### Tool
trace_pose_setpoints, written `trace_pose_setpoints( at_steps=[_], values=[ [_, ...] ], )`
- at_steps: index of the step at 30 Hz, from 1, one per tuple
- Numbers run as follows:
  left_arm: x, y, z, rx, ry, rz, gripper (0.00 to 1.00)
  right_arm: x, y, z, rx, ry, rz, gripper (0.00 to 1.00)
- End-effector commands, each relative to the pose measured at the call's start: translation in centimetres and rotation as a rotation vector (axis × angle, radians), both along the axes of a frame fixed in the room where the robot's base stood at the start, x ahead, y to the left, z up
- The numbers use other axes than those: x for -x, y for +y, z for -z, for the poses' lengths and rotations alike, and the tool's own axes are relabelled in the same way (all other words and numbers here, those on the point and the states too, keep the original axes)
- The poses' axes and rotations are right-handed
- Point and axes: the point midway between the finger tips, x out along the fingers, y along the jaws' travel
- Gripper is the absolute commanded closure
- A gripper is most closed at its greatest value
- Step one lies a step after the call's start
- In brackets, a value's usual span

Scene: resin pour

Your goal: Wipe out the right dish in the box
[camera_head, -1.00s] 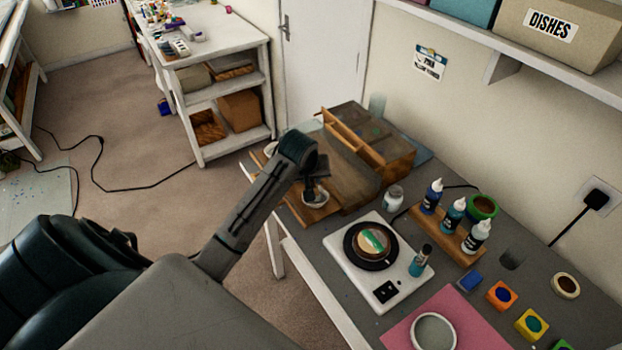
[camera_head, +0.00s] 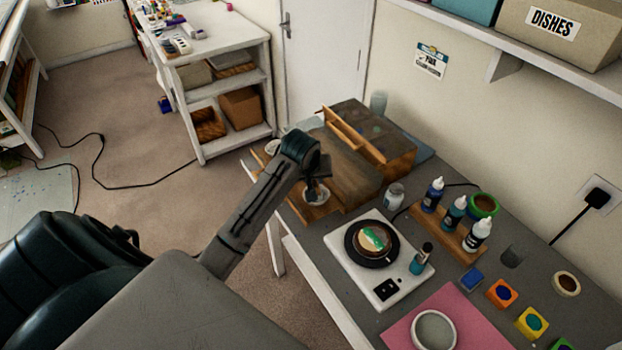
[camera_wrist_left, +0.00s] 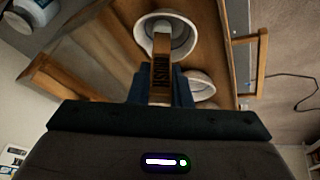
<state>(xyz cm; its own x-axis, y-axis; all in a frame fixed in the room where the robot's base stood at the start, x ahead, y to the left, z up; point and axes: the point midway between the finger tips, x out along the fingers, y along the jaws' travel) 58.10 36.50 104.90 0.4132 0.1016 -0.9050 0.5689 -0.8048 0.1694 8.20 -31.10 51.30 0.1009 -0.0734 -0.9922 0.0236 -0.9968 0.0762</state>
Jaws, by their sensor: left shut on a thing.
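My left gripper (camera_head: 316,182) is over the near end of the open wooden box (camera_head: 399,158). In the left wrist view the gripper (camera_wrist_left: 160,100) is shut on a wooden-handled tool (camera_wrist_left: 161,72) with dark lettering. The tool's pale tip reaches over or into a white dish (camera_wrist_left: 183,44); whether it touches the bottom I cannot tell. In the head view this right dish (camera_head: 317,197) is partly hidden by the gripper. A second white dish (camera_wrist_left: 200,82) is partly hidden behind the gripper; the left dish also shows in the head view (camera_head: 272,147). My right gripper is not in view.
A white turntable (camera_head: 386,290) carries a black disc with a round piece. A glass jar (camera_head: 394,196), a teal bottle (camera_head: 420,262) and a wooden rack of bottles (camera_head: 447,236) stand nearby. A pink mat (camera_head: 450,310) holds a white ring. The wall (camera_head: 480,125) bounds the back.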

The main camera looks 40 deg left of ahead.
Motion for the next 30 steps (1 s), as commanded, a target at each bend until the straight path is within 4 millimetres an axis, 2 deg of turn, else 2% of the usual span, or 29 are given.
trace_pose_setpoints(
  at_steps=[5, 16, 30],
  values=[
    [-0.4, 0.5, 0.1, -0.001, 0.0, -0.001, 1.0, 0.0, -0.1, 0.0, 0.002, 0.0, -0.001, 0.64],
    [0.3, 1.3, 0.2, -0.002, 0.001, 0.0, 1.0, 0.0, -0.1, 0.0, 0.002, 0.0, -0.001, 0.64],
    [0.7, 0.2, 0.0, 0.001, 0.001, 0.0, 1.0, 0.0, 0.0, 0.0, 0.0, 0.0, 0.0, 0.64]
  ],
)
